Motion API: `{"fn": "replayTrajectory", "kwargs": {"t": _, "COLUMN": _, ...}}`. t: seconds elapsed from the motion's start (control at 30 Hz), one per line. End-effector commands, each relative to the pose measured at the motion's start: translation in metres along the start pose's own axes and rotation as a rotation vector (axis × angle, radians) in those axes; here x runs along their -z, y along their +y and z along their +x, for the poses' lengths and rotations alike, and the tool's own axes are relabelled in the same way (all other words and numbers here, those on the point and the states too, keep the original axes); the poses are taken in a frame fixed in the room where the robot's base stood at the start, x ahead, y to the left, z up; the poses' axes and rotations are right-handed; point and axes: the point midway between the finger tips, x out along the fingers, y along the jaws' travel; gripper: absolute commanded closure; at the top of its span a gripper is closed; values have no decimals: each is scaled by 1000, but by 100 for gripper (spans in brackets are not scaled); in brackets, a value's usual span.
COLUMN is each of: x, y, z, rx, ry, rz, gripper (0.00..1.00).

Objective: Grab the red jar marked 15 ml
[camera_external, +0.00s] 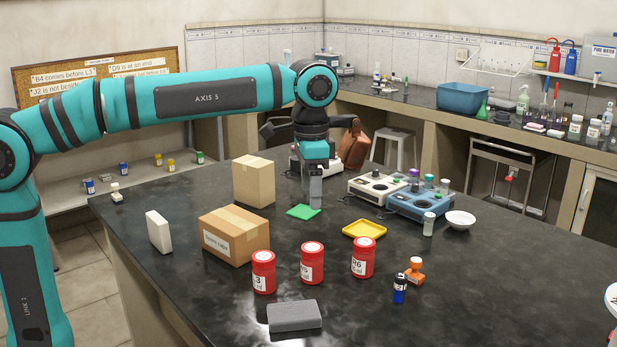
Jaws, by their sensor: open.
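Three red jars with white labels stand upright in a row near the front of the dark bench: a left jar (263,272), a middle jar (312,263) and a right jar (363,257). The labels are partly turned away. The right one seems to read R6 above "ml", and the left one ends in 3. I cannot tell which jar is marked 15 ml. My gripper (315,192) points down behind the jars, close to the green tray (302,212). It is open, and I see nothing held in it.
A labelled cardboard box (233,240) stands left of the jars, with a taller box (253,181) behind. A grey block (294,316) lies in front. The bench's right front is clear.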

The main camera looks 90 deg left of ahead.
Motion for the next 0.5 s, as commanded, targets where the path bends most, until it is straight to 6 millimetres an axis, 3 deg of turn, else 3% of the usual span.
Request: {"fn": "replayTrajectory", "kwargs": {"t": 0.5, "x": 0, "y": 0, "z": 86, "rx": 0, "ry": -2, "rz": 0, "gripper": 30}}
